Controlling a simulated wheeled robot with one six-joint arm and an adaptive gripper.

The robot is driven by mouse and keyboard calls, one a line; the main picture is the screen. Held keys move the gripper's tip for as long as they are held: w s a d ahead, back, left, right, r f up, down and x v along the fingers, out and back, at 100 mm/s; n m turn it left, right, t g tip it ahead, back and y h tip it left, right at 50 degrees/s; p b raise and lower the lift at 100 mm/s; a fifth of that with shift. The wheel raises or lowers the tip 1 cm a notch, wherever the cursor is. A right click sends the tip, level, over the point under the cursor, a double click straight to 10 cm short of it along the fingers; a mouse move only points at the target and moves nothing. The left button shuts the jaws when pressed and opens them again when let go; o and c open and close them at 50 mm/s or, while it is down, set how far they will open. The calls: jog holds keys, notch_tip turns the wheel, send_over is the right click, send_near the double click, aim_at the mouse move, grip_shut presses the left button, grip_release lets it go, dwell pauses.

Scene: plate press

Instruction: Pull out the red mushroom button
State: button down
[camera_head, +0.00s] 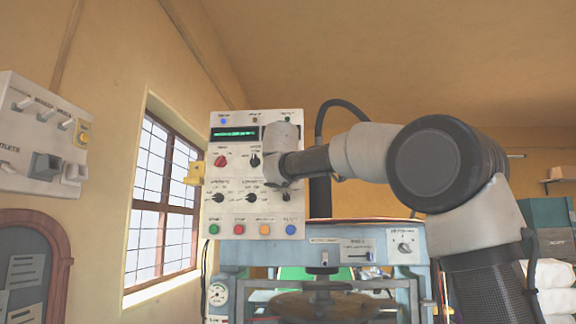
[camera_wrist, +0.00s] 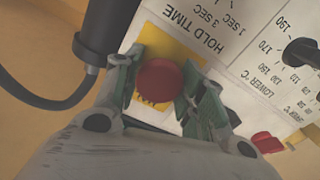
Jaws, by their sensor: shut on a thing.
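The red mushroom button (camera_wrist: 159,80) sits on a yellow plate (camera_wrist: 178,47) beside the HOLD TIME label in the wrist view. My gripper (camera_wrist: 162,88) has one finger on each side of the button's head and is shut on it. Whether the button stands in or out cannot be told. In the head view my wrist is in front of the right part of the white control panel (camera_head: 237,180) and hides the button and my fingertips.
A blue press (camera_head: 330,250) stands below the panel. A black hose (camera_head: 325,112) rises right of the panel, and a black cylinder (camera_wrist: 104,30) with a cable is close to my gripper. A yellow part (camera_head: 195,174) juts from the panel's left side.

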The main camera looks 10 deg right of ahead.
jog(key=shift+v, duration=0.85)
jog(key=c, duration=0.8)
grip_release()
jog(key=shift+s, duration=0.1)
jog(key=v, duration=1.2)
